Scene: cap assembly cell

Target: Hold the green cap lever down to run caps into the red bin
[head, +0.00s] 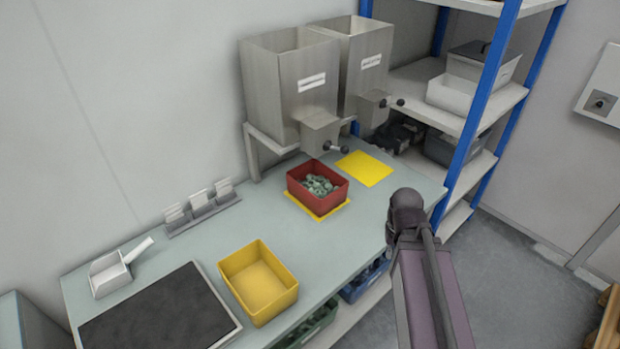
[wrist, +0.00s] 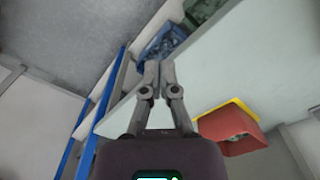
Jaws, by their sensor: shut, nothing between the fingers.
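The red bin (head: 331,196) stands on a yellow mat on the bench and holds several grey-green caps (head: 317,184). It also shows in the wrist view (wrist: 222,126), at the lower right. Above it is a steel hopper (head: 296,85) with a dark-knobbed lever (head: 338,149) at its outlet. A second hopper (head: 364,62) beside it has a similar lever (head: 393,102). I cannot make out a green colour or the label text on either. My gripper (wrist: 159,68) is shut and empty in the wrist view, apart from the bin. Its fingers are not distinguishable in the head view.
A bare yellow mat (head: 364,168) lies right of the red bin. An empty yellow bin (head: 231,271), a dark pad (head: 160,315) and a scoop (head: 110,273) are on the near left bench. The blue-posted shelf (head: 478,105) stands close at the right. The bench's middle is clear.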

